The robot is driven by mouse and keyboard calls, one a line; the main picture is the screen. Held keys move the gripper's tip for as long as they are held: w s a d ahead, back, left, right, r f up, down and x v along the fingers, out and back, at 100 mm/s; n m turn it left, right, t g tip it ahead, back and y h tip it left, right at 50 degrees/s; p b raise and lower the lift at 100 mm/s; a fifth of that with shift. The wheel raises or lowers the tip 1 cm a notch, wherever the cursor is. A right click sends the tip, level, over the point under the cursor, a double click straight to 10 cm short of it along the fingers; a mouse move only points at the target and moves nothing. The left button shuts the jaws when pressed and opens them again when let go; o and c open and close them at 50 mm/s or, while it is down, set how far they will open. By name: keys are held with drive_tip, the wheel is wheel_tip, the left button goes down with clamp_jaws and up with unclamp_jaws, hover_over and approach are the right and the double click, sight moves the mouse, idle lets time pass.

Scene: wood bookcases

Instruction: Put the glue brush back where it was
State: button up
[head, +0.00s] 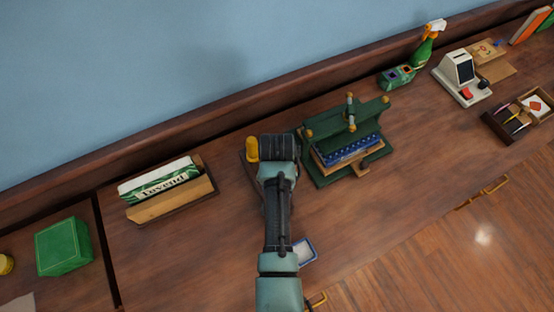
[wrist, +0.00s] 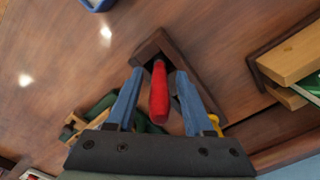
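The red handle of what looks like the glue brush (wrist: 158,97) shows in the wrist view, pointing up toward the camera. Its lower end goes into a dark wooden holder (wrist: 153,44); the bristles are hidden. My gripper (wrist: 159,72) has its two blue fingers apart, one on each side of the handle, with a gap visible on both sides. In the head view my wrist covers the brush and most of the holder (head: 246,172).
A yellow-capped item (head: 252,148) stands close beside my wrist. A green press (head: 318,165) is to the right, a wooden box with a white-green packet (head: 160,180) to the left. A small blue-rimmed dish (head: 303,250) lies nearer the front. Desk between them is clear.

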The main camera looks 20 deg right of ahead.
wheel_tip(320, 180, up, 12)
drive_tip(key=shift+r, duration=0.2)
idle(0.5)
